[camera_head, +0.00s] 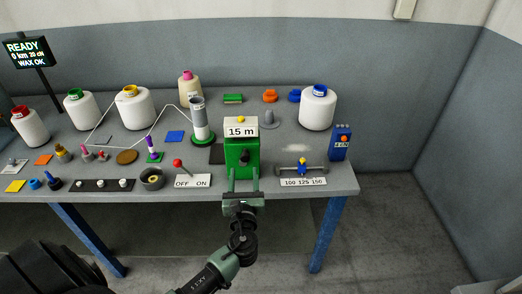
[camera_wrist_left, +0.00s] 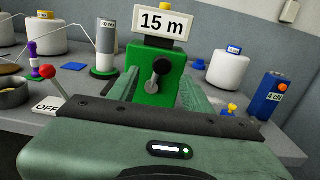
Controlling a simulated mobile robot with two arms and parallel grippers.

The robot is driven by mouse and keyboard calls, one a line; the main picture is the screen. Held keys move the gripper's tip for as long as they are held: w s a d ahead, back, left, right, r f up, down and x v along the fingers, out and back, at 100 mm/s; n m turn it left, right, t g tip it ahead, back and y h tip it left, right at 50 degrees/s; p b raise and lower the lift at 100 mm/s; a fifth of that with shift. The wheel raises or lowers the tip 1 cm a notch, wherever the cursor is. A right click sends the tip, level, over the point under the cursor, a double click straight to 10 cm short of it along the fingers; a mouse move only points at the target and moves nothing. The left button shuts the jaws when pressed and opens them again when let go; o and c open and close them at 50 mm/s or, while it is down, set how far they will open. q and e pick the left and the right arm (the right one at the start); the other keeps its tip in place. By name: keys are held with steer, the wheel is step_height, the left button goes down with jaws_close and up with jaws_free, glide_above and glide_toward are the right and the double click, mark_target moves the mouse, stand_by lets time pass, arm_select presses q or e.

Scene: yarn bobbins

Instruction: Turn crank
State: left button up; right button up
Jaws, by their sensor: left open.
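The green crank box (camera_head: 242,151) stands at the front edge of the table under a white "15 m" sign (camera_head: 241,132). Its small crank shows on the front face in the left wrist view (camera_wrist_left: 155,80), with a dark round knob (camera_wrist_left: 162,66) up and slightly right of the grey hub. My left gripper (camera_head: 243,174) is open in front of the box. In the left wrist view its two green fingers (camera_wrist_left: 161,88) stand apart, left and right of the crank, with a clear gap to the knob. My right gripper does not show.
A red-knobbed lever with an OFF/ON plate (camera_head: 193,181) stands left of the box. A small slider with a 100 125 150 scale (camera_head: 303,182) and a blue box (camera_head: 340,142) are to the right. A grey tube on a green base (camera_head: 199,119) and white bobbins stand behind.

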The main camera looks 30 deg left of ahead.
mark_target(245, 160)
arm_select(q)
steer(key=p+x, duration=0.1)
steer(key=x, duration=0.6)
steer(key=shift+d, duration=0.15)
steer(key=shift+w+a, duration=0.25)
steer(key=shift+w, duration=0.05)
steer(key=shift+c, duration=0.2)
jaws_close()
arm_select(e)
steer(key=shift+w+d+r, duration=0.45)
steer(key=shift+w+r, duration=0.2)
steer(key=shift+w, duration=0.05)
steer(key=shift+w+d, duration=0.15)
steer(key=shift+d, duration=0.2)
